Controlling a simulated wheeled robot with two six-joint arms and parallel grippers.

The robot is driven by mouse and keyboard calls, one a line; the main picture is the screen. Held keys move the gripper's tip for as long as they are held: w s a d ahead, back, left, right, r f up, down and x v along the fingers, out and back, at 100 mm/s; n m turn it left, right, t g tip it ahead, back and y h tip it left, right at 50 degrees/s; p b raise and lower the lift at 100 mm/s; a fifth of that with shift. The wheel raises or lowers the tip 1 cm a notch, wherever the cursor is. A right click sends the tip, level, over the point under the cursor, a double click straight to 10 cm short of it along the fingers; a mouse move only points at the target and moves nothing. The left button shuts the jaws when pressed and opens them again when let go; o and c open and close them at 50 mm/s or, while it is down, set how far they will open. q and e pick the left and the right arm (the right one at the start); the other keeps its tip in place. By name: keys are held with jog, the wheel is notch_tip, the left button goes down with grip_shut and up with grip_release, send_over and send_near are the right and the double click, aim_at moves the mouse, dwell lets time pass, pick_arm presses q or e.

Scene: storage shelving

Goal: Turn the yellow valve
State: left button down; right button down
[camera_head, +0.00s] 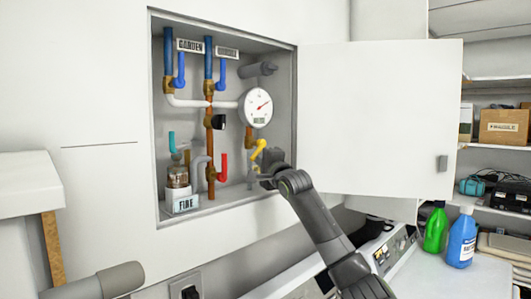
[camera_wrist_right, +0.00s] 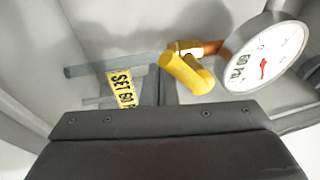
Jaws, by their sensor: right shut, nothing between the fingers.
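The yellow valve handle (camera_head: 258,149) sits on a brass fitting low in the open wall cabinet, below the round gauge. In the right wrist view the handle (camera_wrist_right: 186,74) is above the middle, tilted down to the right. My right gripper (camera_head: 264,173) is shut and empty, just below and to the right of the valve in the head view. Whether it touches the handle I cannot tell. The dark gripper body fills the bottom of the wrist view, and its fingertips do not show clearly. My left gripper is not in view.
The white pressure gauge (camera_head: 257,107) is above the valve. A yellow tag (camera_wrist_right: 121,89) hangs left of it in the wrist view. A red handle (camera_head: 223,166) is close on the left. The cabinet door (camera_head: 376,118) stands open to the right.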

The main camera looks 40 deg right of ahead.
jog(key=shift+a+r, duration=0.2)
jog(key=shift+a, duration=0.25)
jog(key=shift+a+r, duration=0.1)
jog(key=shift+a+r+b, duration=0.3)
jog(key=shift+a+r, duration=0.05)
jog(key=shift+a, duration=0.1)
jog(key=shift+s+r, duration=0.1)
dwell(0.3)
jog(key=shift+a+r, duration=0.4)
jog(key=shift+r, duration=0.2)
